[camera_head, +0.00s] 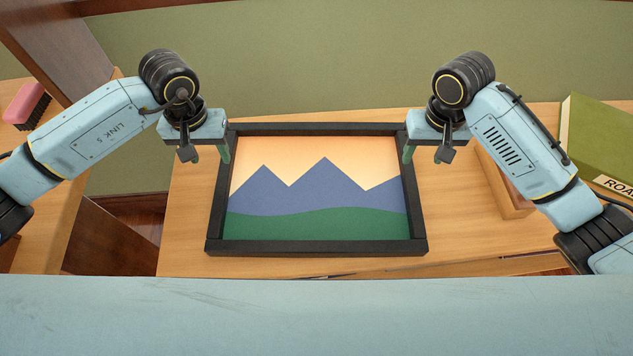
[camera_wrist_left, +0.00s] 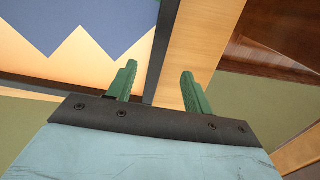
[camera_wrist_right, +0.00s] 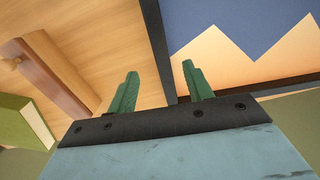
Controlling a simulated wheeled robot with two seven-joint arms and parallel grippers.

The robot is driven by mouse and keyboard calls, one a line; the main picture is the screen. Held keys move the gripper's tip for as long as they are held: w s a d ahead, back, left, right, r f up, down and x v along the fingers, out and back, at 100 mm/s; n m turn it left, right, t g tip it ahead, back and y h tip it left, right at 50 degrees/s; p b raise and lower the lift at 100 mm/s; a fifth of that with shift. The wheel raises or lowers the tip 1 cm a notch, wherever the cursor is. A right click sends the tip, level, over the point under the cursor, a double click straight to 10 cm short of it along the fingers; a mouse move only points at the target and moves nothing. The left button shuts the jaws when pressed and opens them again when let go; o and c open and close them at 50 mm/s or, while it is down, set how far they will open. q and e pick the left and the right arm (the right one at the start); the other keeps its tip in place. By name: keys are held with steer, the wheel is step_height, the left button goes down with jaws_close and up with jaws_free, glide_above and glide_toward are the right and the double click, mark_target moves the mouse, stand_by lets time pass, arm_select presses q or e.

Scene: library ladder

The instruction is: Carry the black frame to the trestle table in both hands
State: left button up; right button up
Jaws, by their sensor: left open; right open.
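The black frame (camera_head: 318,248), around a picture of blue mountains and a green hill, lies flat on a wooden surface (camera_head: 185,215) in the head view. My left gripper (camera_head: 220,155) is open at the upper part of its left side bar. In the left wrist view that bar (camera_wrist_left: 160,50) runs between the two green fingers (camera_wrist_left: 158,85). My right gripper (camera_head: 412,155) is open at the upper part of the right side bar. In the right wrist view that bar (camera_wrist_right: 156,45) runs between the fingers (camera_wrist_right: 160,85). Contact is not clear. I cannot identify a separate trestle table.
A green book (camera_head: 600,140) and a wooden block-like piece (camera_head: 505,185) are at the right, near my right arm. A pink-backed brush (camera_head: 27,104) sits on another wooden surface at the left, across a gap. A green wall (camera_head: 300,60) stands behind.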

mark_target(222, 178)
arm_select(q)
step_height(222, 178, down, 9)
steer(key=shift+f, duration=0.15)
arm_select(e)
step_height(222, 178, down, 9)
steer(key=shift+f, duration=0.1)
arm_select(q)
jaws_close()
arm_select(e)
jaws_close()
arm_select(q)
steer(key=shift+w, duration=0.15)
arm_select(e)
steer(key=shift+w, duration=0.15)
stand_by(0.6)
